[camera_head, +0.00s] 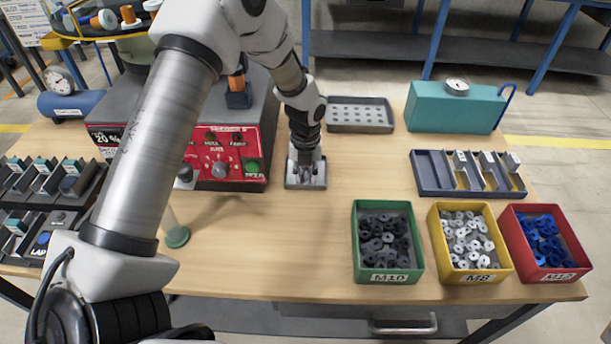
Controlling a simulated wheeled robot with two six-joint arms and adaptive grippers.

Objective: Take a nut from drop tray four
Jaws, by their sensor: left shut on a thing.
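My left arm reaches in from the left across the table. My left gripper (305,167) points down into a small grey tray (305,186) beside the red control panel. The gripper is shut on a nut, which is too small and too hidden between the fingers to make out. No number shows on the tray, so I cannot tell from the picture that it is drop tray four. My right gripper is not in view.
The feeder machine with its red panel (222,155) stands left of the gripper. A perforated grey tray (360,115) lies behind it. Green (387,276), yellow (472,276) and red (553,274) bins of parts stand front right, below a blue slotted rack (433,186). The front middle table is clear.

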